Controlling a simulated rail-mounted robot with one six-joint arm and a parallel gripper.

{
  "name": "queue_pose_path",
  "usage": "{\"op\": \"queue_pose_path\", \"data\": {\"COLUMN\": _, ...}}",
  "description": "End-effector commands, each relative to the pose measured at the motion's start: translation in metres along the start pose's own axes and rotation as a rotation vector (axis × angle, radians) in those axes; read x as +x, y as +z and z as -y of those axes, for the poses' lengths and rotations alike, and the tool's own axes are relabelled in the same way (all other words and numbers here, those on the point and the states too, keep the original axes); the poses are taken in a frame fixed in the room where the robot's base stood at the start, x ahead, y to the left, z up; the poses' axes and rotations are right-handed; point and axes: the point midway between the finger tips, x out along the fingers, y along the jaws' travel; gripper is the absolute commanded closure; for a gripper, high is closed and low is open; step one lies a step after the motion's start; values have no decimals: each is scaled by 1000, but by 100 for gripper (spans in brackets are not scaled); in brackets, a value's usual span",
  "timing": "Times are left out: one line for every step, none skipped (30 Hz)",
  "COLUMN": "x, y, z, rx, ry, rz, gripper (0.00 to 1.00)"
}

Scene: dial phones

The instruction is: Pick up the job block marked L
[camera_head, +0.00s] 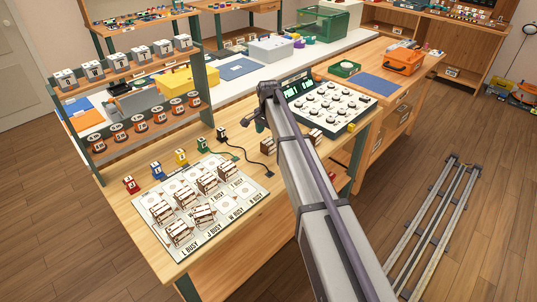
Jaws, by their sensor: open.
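Several brown blocks with pale tops stand on the white printed board (241,213) at the front of the wooden bench (158,250). One block (178,232) sits at the front left, nearest the "L BUSY" print on the board edge. Another block (228,171) sits at the back right. The marks on the blocks are too small to read, so I cannot tell which is marked L. Two more brown blocks, a left one (268,147) and a right one (315,136), stand behind the board, close beside my arm. My arm crosses the centre; I cannot make out my gripper's fingers.
Small coloured pieces, including a red one (129,185) and a black one (222,134) with a cord, line the board's back edge. A two-level rack (102,167) stands behind. A dial panel (330,105) is right of my arm. The board's right side has bare places.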

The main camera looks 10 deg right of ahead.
Motion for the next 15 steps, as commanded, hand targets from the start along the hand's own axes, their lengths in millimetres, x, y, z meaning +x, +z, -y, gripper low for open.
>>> {"op": "queue_pose_path", "data": {"x": -1, "y": 0, "z": 0, "rx": 0, "ry": 0, "rz": 0, "gripper": 23}}
{"op": "queue_pose_path", "data": {"x": 0, "y": 0, "z": 0, "rx": 0, "ry": 0, "rz": 0, "gripper": 23}}
{"op": "queue_pose_path", "data": {"x": 4, "y": 0, "z": 0, "rx": 0, "ry": 0, "rz": 0, "gripper": 23}}
{"op": "queue_pose_path", "data": {"x": 9, "y": 0, "z": 0, "rx": 0, "ry": 0, "rz": 0, "gripper": 23}}
{"op": "queue_pose_path", "data": {"x": 15, "y": -1, "z": 0, "rx": 0, "ry": 0, "rz": 0, "gripper": 23}}
{"op": "queue_pose_path", "data": {"x": 23, "y": -1, "z": 0, "rx": 0, "ry": 0, "rz": 0, "gripper": 23}}
{"op": "queue_pose_path", "data": {"x": 30, "y": -1, "z": 0, "rx": 0, "ry": 0, "rz": 0, "gripper": 23}}
{"op": "queue_pose_path", "data": {"x": 37, "y": -2, "z": 0, "rx": 0, "ry": 0, "rz": 0, "gripper": 23}}
{"op": "queue_pose_path", "data": {"x": 45, "y": -2, "z": 0, "rx": -1, "ry": 0, "rz": 0, "gripper": 23}}
{"op": "queue_pose_path", "data": {"x": 50, "y": -2, "z": 0, "rx": -1, "ry": 0, "rz": 0, "gripper": 23}}
{"op": "queue_pose_path", "data": {"x": 53, "y": -2, "z": 0, "rx": -1, "ry": 0, "rz": 0, "gripper": 23}}
{"op": "queue_pose_path", "data": {"x": 54, "y": -2, "z": 0, "rx": -1, "ry": 0, "rz": 0, "gripper": 23}}
{"op": "queue_pose_path", "data": {"x": 54, "y": -2, "z": 0, "rx": -1, "ry": 0, "rz": 0, "gripper": 23}}
{"op": "queue_pose_path", "data": {"x": 53, "y": -2, "z": 0, "rx": -1, "ry": 0, "rz": 0, "gripper": 23}}
{"op": "queue_pose_path", "data": {"x": 51, "y": -2, "z": 0, "rx": -1, "ry": 0, "rz": 0, "gripper": 23}}
